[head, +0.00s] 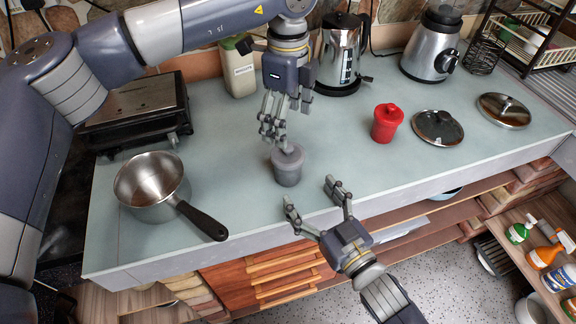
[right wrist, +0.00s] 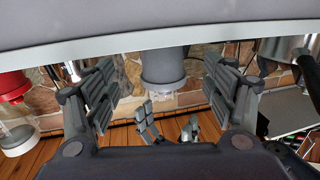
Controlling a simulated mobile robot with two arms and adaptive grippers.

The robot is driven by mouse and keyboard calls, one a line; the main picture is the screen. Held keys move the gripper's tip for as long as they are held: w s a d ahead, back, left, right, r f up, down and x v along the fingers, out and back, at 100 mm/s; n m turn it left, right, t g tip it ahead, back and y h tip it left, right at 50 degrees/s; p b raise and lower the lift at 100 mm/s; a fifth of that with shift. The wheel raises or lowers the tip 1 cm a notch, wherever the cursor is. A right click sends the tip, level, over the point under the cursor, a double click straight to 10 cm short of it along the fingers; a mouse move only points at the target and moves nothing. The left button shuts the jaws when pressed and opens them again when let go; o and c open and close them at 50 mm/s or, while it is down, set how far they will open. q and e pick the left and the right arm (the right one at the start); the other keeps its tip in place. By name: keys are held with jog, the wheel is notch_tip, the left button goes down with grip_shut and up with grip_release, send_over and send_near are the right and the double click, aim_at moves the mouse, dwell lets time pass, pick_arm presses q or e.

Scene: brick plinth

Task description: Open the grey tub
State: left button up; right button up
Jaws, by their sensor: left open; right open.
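The grey tub (head: 288,170) stands upright near the front edge of the counter, with its lid on. In the right wrist view, the tub (right wrist: 163,68) appears upside down between my spread right fingers, with space on both sides. My left gripper (head: 275,136) is open, pointing down directly above the tub's lid; its fingertips partly hide the top, and I cannot tell whether they touch it. Its fingers also show in the right wrist view (right wrist: 150,122). My right gripper (head: 312,196) is open in front of the tub, one finger to each side, apart from it.
A saucepan (head: 150,185) stands left, its black handle (head: 203,221) pointing toward the front edge. A red tub (head: 386,123) and two pot lids (head: 438,128) (head: 503,110) lie right. A kettle (head: 341,55), white container (head: 239,70) and blender (head: 432,45) stand behind. Counter between both tubs is clear.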

aim_at(294, 174)
pick_arm(q)
jog(key=shift+s+r, duration=0.15)
jog(key=shift+s, duration=0.15)
pick_arm(e)
jog(key=x, duration=0.9)
jog(key=shift+w+a+r, duration=0.15)
jog(key=shift+w+a, duration=0.05)
jog(key=shift+a, duration=0.1)
